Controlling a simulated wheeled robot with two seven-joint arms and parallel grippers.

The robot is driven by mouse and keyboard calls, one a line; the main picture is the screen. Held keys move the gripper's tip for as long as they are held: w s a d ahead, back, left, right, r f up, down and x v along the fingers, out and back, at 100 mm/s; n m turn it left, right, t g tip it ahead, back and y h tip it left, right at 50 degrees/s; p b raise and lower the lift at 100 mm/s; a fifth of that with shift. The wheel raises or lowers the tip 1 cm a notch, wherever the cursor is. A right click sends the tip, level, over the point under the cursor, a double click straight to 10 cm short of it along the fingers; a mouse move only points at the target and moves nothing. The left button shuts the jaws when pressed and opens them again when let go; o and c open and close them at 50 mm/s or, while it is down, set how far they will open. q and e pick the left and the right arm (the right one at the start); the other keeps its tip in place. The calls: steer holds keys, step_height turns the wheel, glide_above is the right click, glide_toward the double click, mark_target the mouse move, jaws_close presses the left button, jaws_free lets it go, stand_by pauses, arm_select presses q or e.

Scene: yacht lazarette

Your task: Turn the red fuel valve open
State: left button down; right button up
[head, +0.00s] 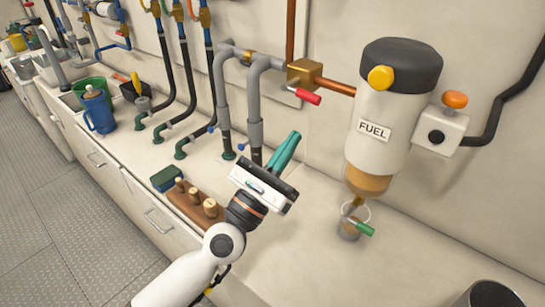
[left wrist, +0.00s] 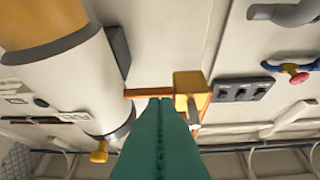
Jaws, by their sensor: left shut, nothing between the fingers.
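The red fuel valve handle (head: 309,97) sticks out toward the lower right from a brass valve block (head: 305,73) on the wall. A copper pipe (head: 338,87) runs from the block to the white canister labelled FUEL (head: 385,115). My left gripper (head: 292,140) has its teal fingers shut and empty, below and slightly left of the red handle, apart from it in the picture. In the left wrist view the fingers (left wrist: 160,102) point toward the brass block (left wrist: 190,83) and copper pipe (left wrist: 147,93). The red handle cannot be made out clearly there. My right gripper is not in view.
Grey pipes (head: 256,100) rise left of the valve. A cup with a green handle (head: 350,226) stands below the canister. A wooden block with pegs (head: 196,203), a green-and-blue sponge (head: 167,178) and a blue jug (head: 98,110) sit on the counter. The counter's front right is mostly clear.

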arm_select(q)
steer(key=r+p, duration=0.1)
steer(key=w+d+r+p, duration=0.1)
steer(key=r, duration=0.1)
steer(key=r+p, duration=0.1)
steer(key=shift+w+d+r, duration=0.15)
steer(key=shift+w+r, duration=0.05)
steer(key=shift+r, duration=0.1)
